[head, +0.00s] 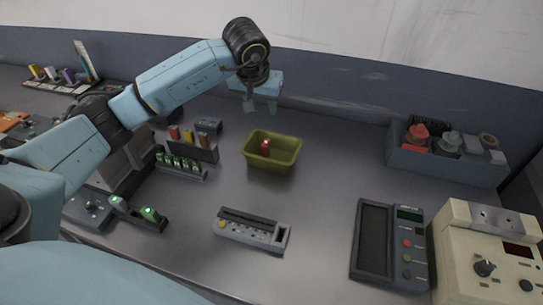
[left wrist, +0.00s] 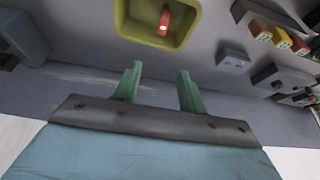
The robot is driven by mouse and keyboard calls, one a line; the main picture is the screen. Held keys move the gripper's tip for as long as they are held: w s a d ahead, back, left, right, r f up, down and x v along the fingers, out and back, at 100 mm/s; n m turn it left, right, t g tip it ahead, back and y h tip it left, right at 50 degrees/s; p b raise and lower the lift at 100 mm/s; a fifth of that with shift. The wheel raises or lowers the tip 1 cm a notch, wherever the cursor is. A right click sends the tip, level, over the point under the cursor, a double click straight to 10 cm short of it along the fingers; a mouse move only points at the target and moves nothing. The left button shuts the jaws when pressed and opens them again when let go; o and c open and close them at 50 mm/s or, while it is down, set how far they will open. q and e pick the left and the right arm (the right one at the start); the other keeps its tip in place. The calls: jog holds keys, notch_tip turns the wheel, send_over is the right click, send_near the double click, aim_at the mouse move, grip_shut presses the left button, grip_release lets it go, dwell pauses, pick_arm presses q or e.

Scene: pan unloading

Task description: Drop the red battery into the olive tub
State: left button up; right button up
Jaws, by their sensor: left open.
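The olive tub (head: 285,163) stands on the grey bench near the middle in the head view; its wall also shows at the top of the left wrist view (left wrist: 124,24). The red battery (head: 266,146) is inside the tub, and it shows in the tub in the left wrist view (left wrist: 164,20). My left gripper (head: 261,107) is above the bench, behind the tub. In the left wrist view its two green fingers (left wrist: 158,88) are apart with nothing between them. My right gripper is not in view.
A rack with several coloured batteries (head: 193,149) and a row of green cells (head: 181,169) stand left of the tub. A grey strip device (head: 251,230) lies in front. A meter (head: 389,244) and a blue-grey bin (head: 448,166) are at the right.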

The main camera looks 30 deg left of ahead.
pick_arm(q)
jog(key=v, duration=0.6)
jog(key=shift+s+r, duration=0.2)
jog(key=shift+r, duration=0.05)
